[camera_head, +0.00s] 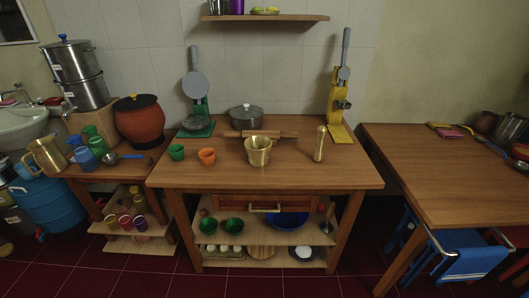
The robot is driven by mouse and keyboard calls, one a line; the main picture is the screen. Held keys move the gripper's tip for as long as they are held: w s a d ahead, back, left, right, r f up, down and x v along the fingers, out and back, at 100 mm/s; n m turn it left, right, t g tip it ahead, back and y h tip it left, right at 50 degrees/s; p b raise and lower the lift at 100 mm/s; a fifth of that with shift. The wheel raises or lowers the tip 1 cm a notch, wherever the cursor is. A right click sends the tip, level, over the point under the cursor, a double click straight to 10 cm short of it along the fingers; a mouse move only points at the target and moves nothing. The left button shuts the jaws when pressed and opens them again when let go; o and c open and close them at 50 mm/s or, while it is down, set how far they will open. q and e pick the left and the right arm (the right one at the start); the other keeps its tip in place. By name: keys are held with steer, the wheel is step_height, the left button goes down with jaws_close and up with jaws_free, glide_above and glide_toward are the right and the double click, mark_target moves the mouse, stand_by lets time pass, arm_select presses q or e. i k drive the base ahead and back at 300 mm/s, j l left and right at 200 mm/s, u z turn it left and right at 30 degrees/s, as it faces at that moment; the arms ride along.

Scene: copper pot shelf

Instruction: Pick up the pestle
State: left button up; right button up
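The pestle (319,144) is a slim, pale brass-coloured rod standing upright on the middle wooden table (220,176), right of centre. A brass mortar (258,152) stands on the same table to its left, with a clear gap between them. The pestle is outside the mortar and nothing covers it. Neither of my grippers shows in the head view.
A rolling pin (288,134) and a lidded grey pot (246,116) lie behind the mortar. A yellow press (339,110) stands behind the pestle, a green one (197,105) further left. Green (176,152) and orange (207,156) cups stand left. The tabletop around the pestle's front and right is clear.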

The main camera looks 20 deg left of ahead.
mark_target(317, 155)
steer(key=i+j+z, duration=0.25)
steer(key=z, duration=0.15)
steer(key=i+j+z, duration=0.15)
steer(key=j+z, duration=0.25)
steer(key=i+j+z, duration=0.15)
steer(key=j+z, duration=0.25)
